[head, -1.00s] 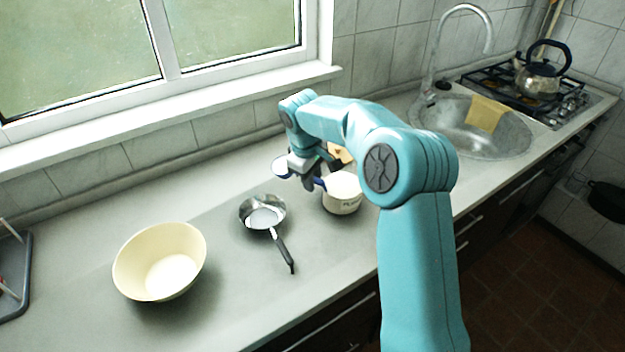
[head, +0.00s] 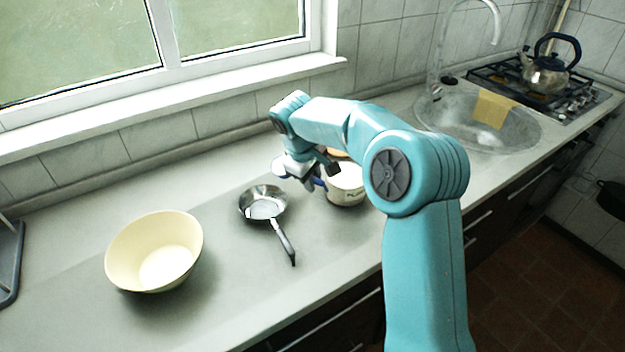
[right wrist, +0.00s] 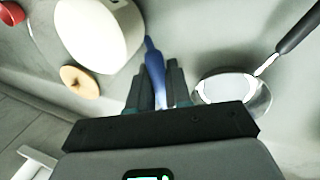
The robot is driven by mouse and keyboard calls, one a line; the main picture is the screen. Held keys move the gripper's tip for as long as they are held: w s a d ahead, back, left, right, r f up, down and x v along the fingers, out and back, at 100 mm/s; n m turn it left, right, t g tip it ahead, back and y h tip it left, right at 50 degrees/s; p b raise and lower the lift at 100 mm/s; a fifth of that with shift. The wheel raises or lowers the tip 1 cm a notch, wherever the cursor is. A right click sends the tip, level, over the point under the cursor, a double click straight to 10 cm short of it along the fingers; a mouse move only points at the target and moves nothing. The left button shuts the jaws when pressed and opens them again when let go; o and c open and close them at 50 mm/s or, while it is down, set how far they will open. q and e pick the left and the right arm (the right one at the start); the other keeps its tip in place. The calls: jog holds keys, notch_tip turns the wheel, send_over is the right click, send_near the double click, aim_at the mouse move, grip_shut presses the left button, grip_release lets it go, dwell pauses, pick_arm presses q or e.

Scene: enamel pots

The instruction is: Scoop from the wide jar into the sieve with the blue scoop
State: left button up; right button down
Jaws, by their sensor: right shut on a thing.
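My right gripper (head: 308,176) is shut on the blue scoop (right wrist: 154,70), just left of the wide jar in the head view. The scoop's blue handle points up beside the jar in the right wrist view. A pale round piece with a dark blue rim (head: 278,168) shows left of the gripper; I cannot tell whether it is the scoop's bowl. The wide jar (head: 345,189) is white, upright and lettered, partly hidden by my arm. The steel sieve (head: 262,200), like a small pan with a black handle, lies front-left of the gripper. My left gripper is not in view.
A cream bowl (head: 154,252) stands left of the sieve. A round wooden disc (right wrist: 80,82) lies by the jar. A sink (head: 480,122) with a yellow cloth and a stove with a kettle (head: 546,74) are at right. Counter between bowl and window is clear.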

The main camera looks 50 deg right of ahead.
jog(key=shift+a+f+b, duration=0.15)
jog(key=shift+f+b, duration=0.2)
jog(key=shift+b, duration=0.05)
jog(key=shift+s+a+r+h+b, duration=0.15)
jog(key=shift+a+h+b, duration=0.8)
jog(key=shift+b, duration=0.75)
jog(key=a+r+t+h+b, duration=0.1)
jog(key=a+r+h+b, duration=0.2)
jog(key=a+h+b, duration=0.2)
jog(key=shift+s+r+t+h+b, duration=0.35)
jog(key=shift+h+b, duration=1.3)
jog(key=shift+b, duration=1.5)
